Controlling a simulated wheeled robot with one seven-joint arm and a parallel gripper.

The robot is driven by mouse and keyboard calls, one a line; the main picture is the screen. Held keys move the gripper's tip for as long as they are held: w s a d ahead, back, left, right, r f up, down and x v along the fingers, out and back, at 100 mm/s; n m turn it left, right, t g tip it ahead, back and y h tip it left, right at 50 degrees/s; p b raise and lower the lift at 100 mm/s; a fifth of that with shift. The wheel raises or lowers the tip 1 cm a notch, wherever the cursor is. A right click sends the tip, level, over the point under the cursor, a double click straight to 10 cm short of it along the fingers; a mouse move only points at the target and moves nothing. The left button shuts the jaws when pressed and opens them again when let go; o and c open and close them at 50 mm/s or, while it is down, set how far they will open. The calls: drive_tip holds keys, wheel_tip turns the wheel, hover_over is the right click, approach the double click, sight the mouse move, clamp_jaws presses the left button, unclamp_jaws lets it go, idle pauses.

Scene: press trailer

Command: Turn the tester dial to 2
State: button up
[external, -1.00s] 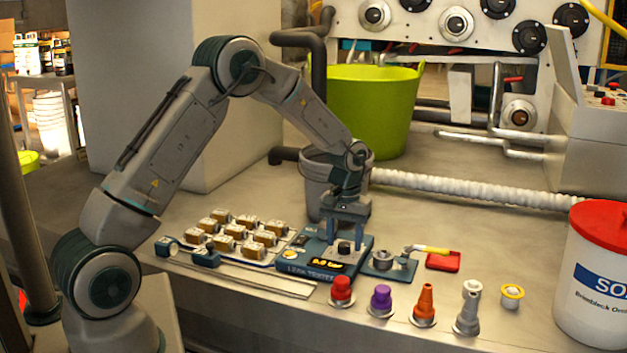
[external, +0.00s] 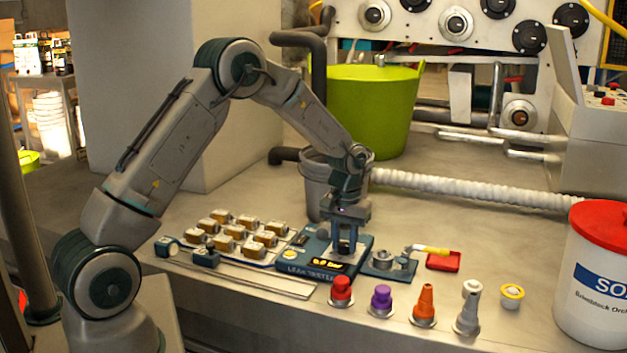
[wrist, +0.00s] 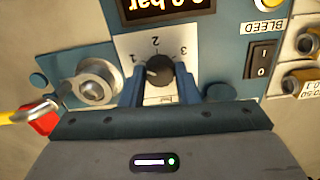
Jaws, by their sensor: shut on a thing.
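The tester (external: 295,262) is a blue box with a lit display, standing on the bench. Its black dial (wrist: 160,71) sits on a white scale plate, with a 2 above it and a 3 to its right in the wrist view. A small light mark shows on the dial's left side; its exact heading is hard to read. My gripper (wrist: 162,90) is down over the tester and shut on the dial, one finger on each side. In the external view my gripper (external: 346,248) hides most of the dial.
The tester's display (wrist: 165,8), a rocker switch (wrist: 262,58) and a metal fitting (wrist: 97,82) lie close around the dial. Several coloured plugs stand along the bench front, including a red one (external: 341,288). A red-lidded white tub (external: 590,285) stands at the right.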

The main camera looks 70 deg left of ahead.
sight(344, 244)
drive_tip(key=m, duration=0.5)
drive_tip(key=shift+m, duration=0.4)
drive_tip(key=m, duration=0.5)
idle(0.4)
drive_tip(key=o, duration=1)
drive_tip(key=shift+c, duration=0.2)
drive_tip(key=shift+r, duration=0.1)
wheel_tip(344, 244, up, 14)
